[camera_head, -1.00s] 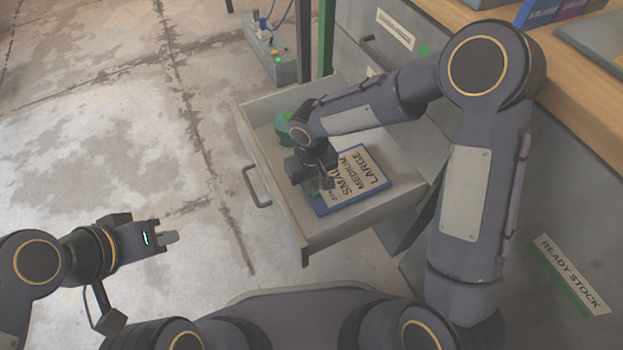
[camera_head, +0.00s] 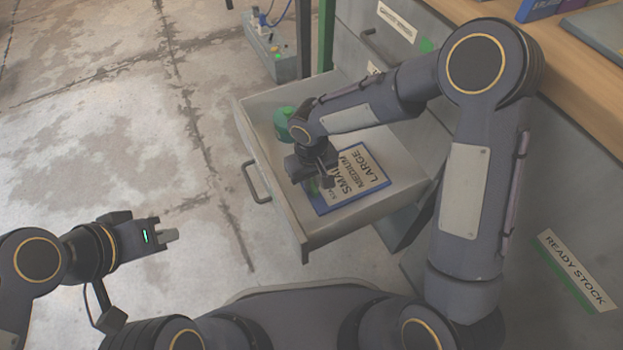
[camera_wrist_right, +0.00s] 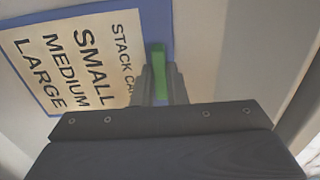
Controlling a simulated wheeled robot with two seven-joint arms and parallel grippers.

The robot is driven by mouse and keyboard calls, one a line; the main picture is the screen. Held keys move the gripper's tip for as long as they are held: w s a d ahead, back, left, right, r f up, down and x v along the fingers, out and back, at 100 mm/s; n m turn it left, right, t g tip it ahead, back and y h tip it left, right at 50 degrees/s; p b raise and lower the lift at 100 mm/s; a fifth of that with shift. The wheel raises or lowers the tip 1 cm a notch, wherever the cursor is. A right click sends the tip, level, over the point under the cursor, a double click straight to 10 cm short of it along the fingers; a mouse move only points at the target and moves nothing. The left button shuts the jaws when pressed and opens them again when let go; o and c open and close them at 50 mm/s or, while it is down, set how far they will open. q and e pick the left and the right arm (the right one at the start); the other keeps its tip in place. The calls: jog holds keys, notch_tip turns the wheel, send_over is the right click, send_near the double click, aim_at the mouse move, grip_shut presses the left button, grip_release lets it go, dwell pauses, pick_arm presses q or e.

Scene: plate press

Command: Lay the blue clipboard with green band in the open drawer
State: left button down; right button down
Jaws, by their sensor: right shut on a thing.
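The blue clipboard with green band (camera_head: 358,186) lies in the open drawer (camera_head: 310,236), its printed sheet reading SMALL, MEDIUM, LARGE facing up. In the right wrist view the clipboard (camera_wrist_right: 80,50) shows its blue edge and the green band (camera_wrist_right: 158,60). My right gripper (camera_head: 314,184) reaches down into the drawer at the clipboard's left end; in the right wrist view its fingers (camera_wrist_right: 162,88) are shut on the green band. Whether the clipboard rests flat on the drawer floor I cannot tell. My left gripper (camera_head: 168,236) is off to the left over the floor, and its fingers look close together.
A green round object (camera_head: 283,122) sits in the drawer's far left corner. The drawer handle (camera_head: 256,184) sticks out at the front. A wooden counter (camera_head: 575,105) and a cabinet front labelled READY STOCK (camera_head: 575,272) are at the right. A grey box (camera_head: 270,50) stands behind.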

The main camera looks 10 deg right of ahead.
jog(key=c, duration=1.4)
grip_release()
jog(key=shift+o, duration=0.2)
